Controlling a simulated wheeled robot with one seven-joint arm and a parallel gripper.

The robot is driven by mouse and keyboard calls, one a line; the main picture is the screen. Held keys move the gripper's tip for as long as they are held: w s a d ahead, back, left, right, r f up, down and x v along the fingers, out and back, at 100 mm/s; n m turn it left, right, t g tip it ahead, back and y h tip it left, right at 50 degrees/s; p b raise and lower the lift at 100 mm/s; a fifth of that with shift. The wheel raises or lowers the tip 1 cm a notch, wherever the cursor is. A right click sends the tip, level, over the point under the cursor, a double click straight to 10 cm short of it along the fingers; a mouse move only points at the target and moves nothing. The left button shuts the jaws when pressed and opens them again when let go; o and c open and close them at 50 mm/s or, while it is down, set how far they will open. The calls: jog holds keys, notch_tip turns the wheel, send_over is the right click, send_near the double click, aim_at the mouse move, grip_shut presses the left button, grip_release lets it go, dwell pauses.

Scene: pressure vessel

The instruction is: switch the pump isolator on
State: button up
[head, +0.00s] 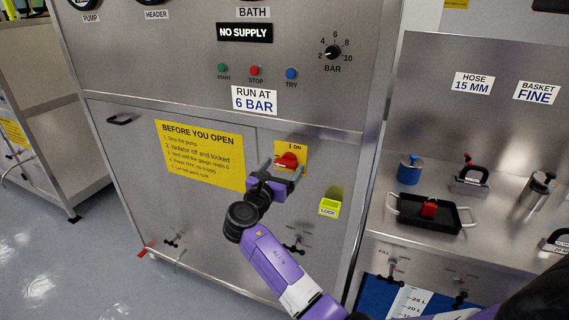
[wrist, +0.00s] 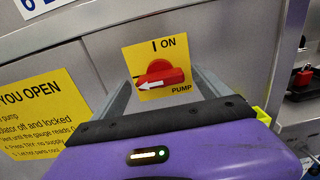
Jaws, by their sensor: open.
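The pump isolator is a red rotary handle (head: 287,160) on a yellow plate (head: 296,150) on the steel front panel. In the wrist view the red handle (wrist: 161,75) lies sideways, its white arrow pointing left, and the yellow plate (wrist: 172,50) reads "I ON" at the top and "PUMP" below. My gripper (head: 281,170) is open in front of the handle, its grey fingers on either side of it. In the wrist view my gripper (wrist: 163,85) has one finger left and one right of the handle, with gaps showing. I cannot tell how deep the fingertips reach.
A yellow-green lock box (head: 329,207) is mounted right of the isolator. A yellow "BEFORE YOU OPEN" sign (head: 200,155) is at its left. Start, stop and try buttons (head: 256,71) sit above. A steel bench (head: 400,232) with a black tray (head: 453,219) stands at the right.

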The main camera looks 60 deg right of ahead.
jog(key=shift+d, duration=1.2)
jog(key=c, duration=1.4)
jog(key=shift+o, duration=0.2)
